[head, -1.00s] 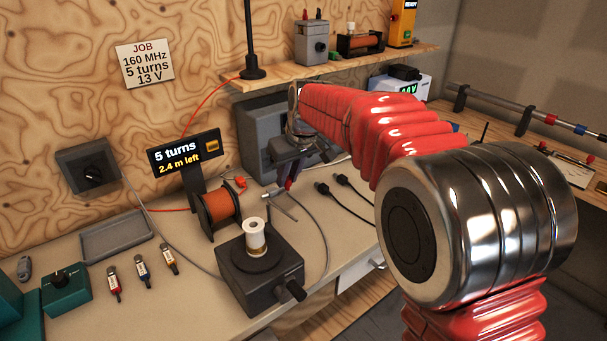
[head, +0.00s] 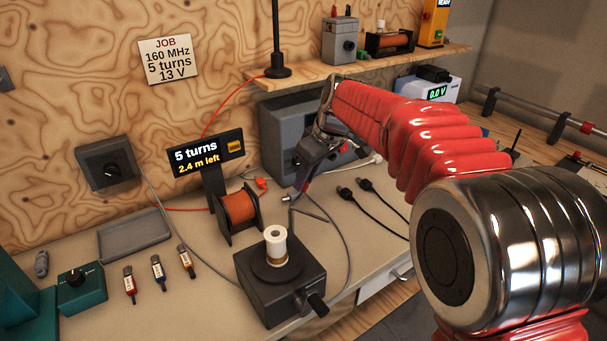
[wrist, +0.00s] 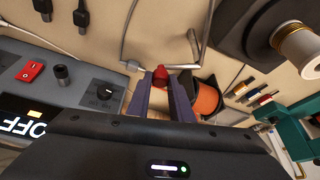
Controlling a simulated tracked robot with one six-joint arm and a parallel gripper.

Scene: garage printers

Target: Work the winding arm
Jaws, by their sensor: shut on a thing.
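My gripper (head: 304,187) is low over the bench in front of the grey box. In the wrist view its two purple-grey fingers (wrist: 160,98) are closed on a red knob (wrist: 161,76). A thin grey bent rod (head: 312,215), which looks like the winding arm, lies at the fingertips; its join to the knob is hard to see. The dark winder block (head: 278,290) carries a white former (head: 276,246) with copper-coloured wire low on it. The orange wire spool (head: 239,209) stands left of my gripper. The display (head: 206,154) reads 5 turns, 2.4 m left.
The grey box (head: 285,120) stands close behind my gripper. Two black plugs (head: 355,195) on cables lie to the right. A grey tray (head: 134,238), several small labelled parts (head: 157,272) and a teal box (head: 81,287) are at left. A job card (head: 168,62) hangs on the wall.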

